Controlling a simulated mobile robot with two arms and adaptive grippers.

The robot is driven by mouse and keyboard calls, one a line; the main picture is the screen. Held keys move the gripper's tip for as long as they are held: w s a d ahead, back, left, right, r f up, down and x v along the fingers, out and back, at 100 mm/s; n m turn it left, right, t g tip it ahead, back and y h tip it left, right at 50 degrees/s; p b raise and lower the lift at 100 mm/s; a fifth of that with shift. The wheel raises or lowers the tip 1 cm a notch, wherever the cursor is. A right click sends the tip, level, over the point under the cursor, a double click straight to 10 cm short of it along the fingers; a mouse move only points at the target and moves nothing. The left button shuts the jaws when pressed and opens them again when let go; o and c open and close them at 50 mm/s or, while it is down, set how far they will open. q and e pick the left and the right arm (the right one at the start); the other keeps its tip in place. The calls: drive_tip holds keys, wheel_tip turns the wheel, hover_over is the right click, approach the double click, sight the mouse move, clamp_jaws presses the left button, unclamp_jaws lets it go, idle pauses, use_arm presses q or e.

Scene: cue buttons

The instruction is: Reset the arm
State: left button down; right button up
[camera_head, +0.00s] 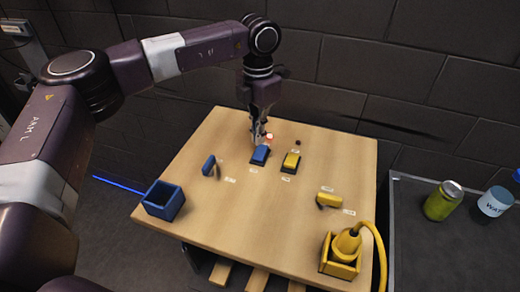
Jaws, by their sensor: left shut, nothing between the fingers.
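My left arm comes in from the left and bends down over the far part of the wooden table (265,215). My left gripper (259,141) points down and is shut, with nothing held. Its tips are just behind the blue button (260,154), close to a small red and white piece (269,137). I cannot tell whether the tips touch anything. The yellow button (291,161) is to the right of the blue one. My right gripper is not in view.
A blue lever (209,165) and an open blue box (163,201) are on the left. A yellow lever (327,199) and a yellow holder with a corded plug (342,257) are on the right. A can (441,202) and a bottle (494,202) stand on a dark side table. The wooden table's middle is clear.

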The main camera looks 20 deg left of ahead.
use_arm(q)
drive_tip(key=shift+r+p, duration=0.3)
drive_tip(key=shift+r, duration=0.6)
